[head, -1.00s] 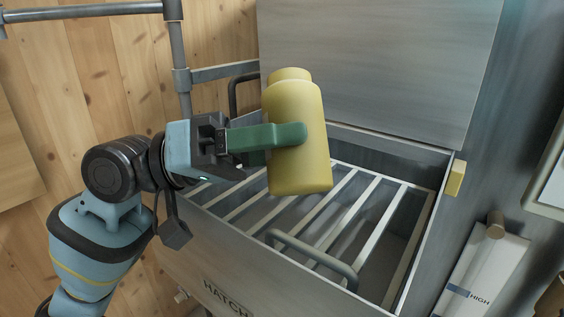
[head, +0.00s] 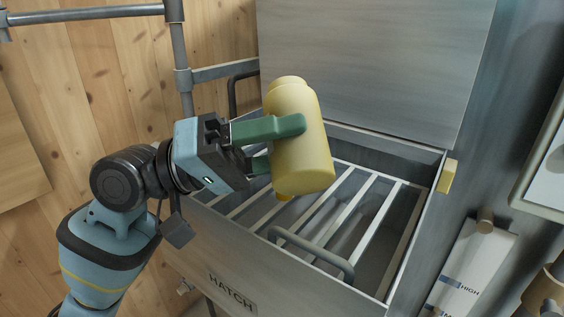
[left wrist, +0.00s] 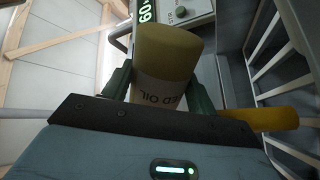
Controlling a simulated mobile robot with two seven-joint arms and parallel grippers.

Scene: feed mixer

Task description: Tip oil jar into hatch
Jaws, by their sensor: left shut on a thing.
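The yellow oil jar (head: 298,140) is over the open hatch (head: 195,233), above its bars, and leans with its narrower neck end up and to the left. My left gripper (head: 272,146) is shut on the jar's side, with green fingers around it. In the left wrist view the jar (left wrist: 165,60) stands between the fingers, with part of a label ending in "OIL" upside down. No oil is seen coming out. My right gripper is not in view.
Pale bars (head: 345,212) cross the hatch opening. A grey panel (head: 375,65) rises behind it, and a grey handle (head: 310,252) is at the front. A yellow block (head: 446,176) is on the right rim. A level strip marked HIGH (head: 470,270) is at right.

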